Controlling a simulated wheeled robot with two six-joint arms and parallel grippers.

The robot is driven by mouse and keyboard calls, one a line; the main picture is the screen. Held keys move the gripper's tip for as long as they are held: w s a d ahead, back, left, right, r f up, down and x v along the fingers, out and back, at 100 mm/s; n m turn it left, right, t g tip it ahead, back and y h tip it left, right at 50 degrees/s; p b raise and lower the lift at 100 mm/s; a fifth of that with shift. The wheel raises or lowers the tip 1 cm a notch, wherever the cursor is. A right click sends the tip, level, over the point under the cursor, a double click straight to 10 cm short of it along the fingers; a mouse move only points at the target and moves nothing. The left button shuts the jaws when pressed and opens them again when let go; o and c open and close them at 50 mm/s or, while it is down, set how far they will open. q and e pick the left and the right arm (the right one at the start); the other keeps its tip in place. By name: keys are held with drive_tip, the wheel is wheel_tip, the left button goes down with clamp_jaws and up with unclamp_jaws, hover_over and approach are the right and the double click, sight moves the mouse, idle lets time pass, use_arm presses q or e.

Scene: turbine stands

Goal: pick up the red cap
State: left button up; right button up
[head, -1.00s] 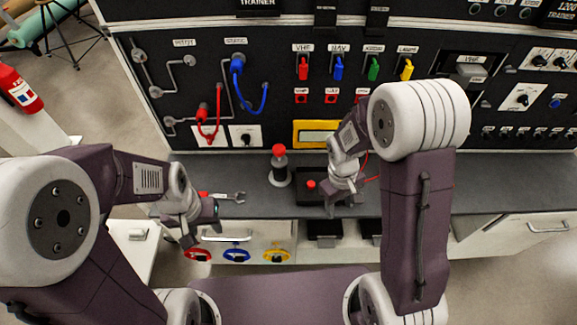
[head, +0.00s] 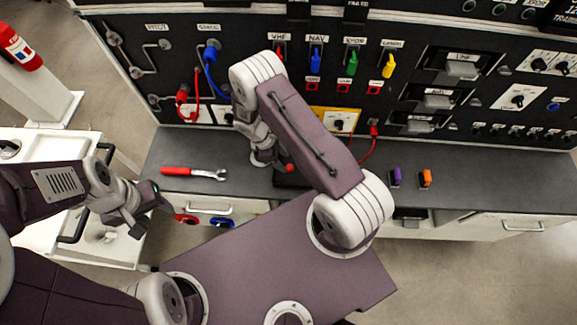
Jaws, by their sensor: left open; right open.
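A small red cap (head: 289,168) shows at the edge of my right forearm, low over the black tray (head: 287,181) on the grey worktop; both are mostly hidden by the arm. My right gripper (head: 266,148) points down just left of the cap, over the spot where the bottle's pale base shows. Its fingers are partly hidden, and I cannot tell whether they touch anything. My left gripper (head: 153,214) is open and empty, in front of the worktop at the left, well away from the cap.
A red-handled wrench (head: 190,171) lies on the worktop at left. Purple (head: 396,176) and orange (head: 425,178) pieces stand at the right. The black panel (head: 420,60) with colored switches rises behind. The worktop's far right is clear.

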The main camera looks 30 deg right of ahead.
sight(288, 166)
drive_tip(key=shift+d+f, duration=0.2)
drive_tip(key=shift+f, duration=0.05)
drive_tip(key=p+x, duration=0.1)
drive_tip(key=x, duration=0.3)
drive_tip(key=shift+s+a, duration=0.15)
drive_tip(key=shift+s, duration=0.05)
drive_tip(key=shift+f, duration=0.35)
clamp_jaws()
idle(0.6)
